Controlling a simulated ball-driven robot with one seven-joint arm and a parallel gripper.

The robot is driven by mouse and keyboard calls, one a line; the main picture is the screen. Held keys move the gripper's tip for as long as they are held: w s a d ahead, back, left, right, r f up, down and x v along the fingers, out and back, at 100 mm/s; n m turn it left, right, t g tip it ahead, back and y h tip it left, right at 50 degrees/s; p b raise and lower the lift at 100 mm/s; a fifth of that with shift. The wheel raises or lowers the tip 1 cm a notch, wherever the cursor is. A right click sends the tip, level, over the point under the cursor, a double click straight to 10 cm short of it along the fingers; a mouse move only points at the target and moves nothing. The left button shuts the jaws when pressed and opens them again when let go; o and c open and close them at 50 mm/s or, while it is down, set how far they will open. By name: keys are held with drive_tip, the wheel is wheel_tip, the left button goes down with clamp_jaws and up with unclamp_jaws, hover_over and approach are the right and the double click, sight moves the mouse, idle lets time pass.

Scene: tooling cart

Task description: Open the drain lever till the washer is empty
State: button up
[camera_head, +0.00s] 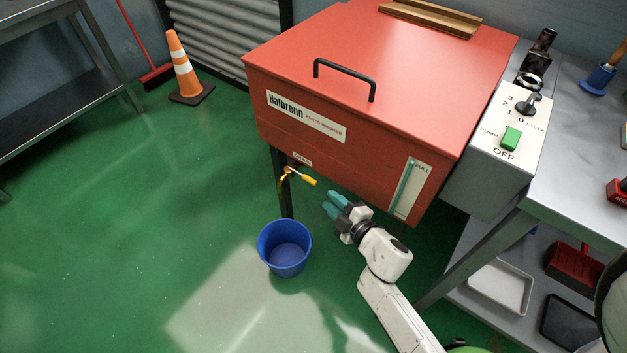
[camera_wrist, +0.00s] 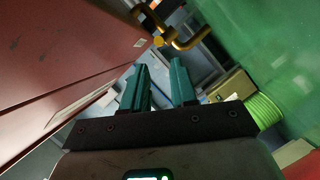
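The red parts washer (camera_head: 330,130) stands with its lid closed. Its drain, a brass fitting with a yellow lever (camera_head: 308,181), sticks out low on the front face, the lever pointing to the right. A sight gauge (camera_head: 405,187) marked FULL shows a teal strip along most of its length. My gripper (camera_head: 333,204) is below and to the right of the lever, apart from it. In the wrist view, the teal fingers (camera_wrist: 160,82) are apart with nothing between them. The lever's yellow end (camera_wrist: 158,41) and brass pipe (camera_wrist: 188,38) lie beyond the fingertips.
A blue bucket (camera_head: 284,250) stands on the green floor below the drain and looks empty. A grey control box (camera_head: 500,140) with a green switch and a bench (camera_head: 575,165) are to the right. A traffic cone (camera_head: 182,66) stands at the back left. The floor left of the bucket is clear.

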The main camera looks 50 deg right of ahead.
sight(314, 184)
drive_tip(key=b+x, duration=0.2)
drive_tip(key=x, duration=0.8)
drive_tip(key=shift+f, duration=0.1)
clamp_jaws()
